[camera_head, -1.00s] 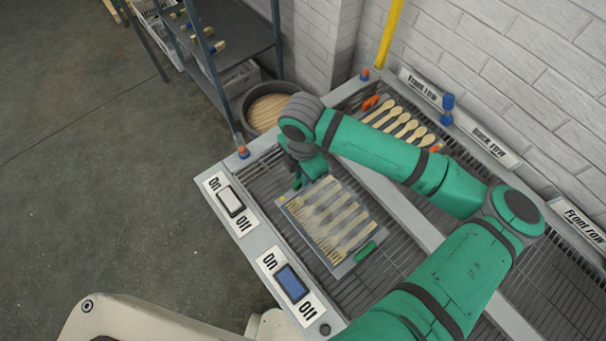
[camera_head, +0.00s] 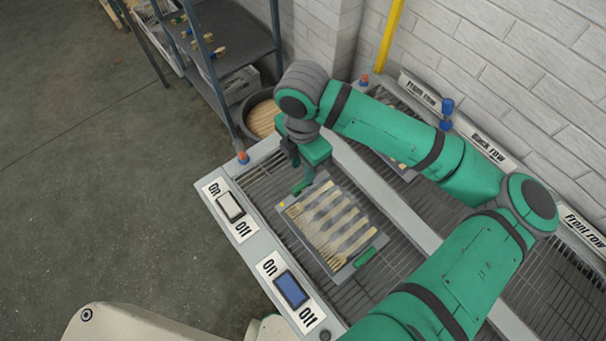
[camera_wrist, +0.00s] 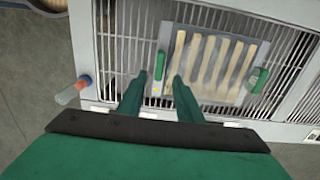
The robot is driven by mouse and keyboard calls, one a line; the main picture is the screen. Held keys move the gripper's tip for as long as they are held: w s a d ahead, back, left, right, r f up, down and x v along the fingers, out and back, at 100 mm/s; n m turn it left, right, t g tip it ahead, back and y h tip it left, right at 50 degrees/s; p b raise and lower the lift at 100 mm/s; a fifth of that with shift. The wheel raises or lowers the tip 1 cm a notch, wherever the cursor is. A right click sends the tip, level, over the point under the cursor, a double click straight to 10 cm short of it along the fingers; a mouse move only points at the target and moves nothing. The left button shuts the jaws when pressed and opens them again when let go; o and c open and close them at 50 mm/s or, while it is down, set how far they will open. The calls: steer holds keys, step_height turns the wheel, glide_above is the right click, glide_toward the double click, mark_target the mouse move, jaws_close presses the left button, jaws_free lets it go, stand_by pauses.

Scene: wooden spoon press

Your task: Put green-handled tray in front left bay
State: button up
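The green-handled tray (camera_head: 345,268) is grey and holds several pale wooden spoons or forks side by side. It lies on the wire rack of the bay nearest the switches, between the near switch rail and the grey middle bar. One green handle (camera_head: 366,257) is at its lower right end, the other (camera_head: 302,187) at its upper left end. My gripper (camera_head: 299,168) is above the upper left handle. In the wrist view my gripper (camera_wrist: 160,92) is open and empty, its fingers apart, with the near handle (camera_wrist: 160,66) beyond them, not gripped.
My arm mostly hides another tray with spoons (camera_head: 401,165) in the back bay. The switch rail carries a white switch (camera_head: 230,205) and a blue switch (camera_head: 291,286). A red-topped post (camera_head: 243,156) stands at the left corner. A round bin (camera_head: 262,117) and shelf (camera_head: 235,45) are beyond.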

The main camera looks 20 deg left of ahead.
steer(key=shift+r, duration=1.85)
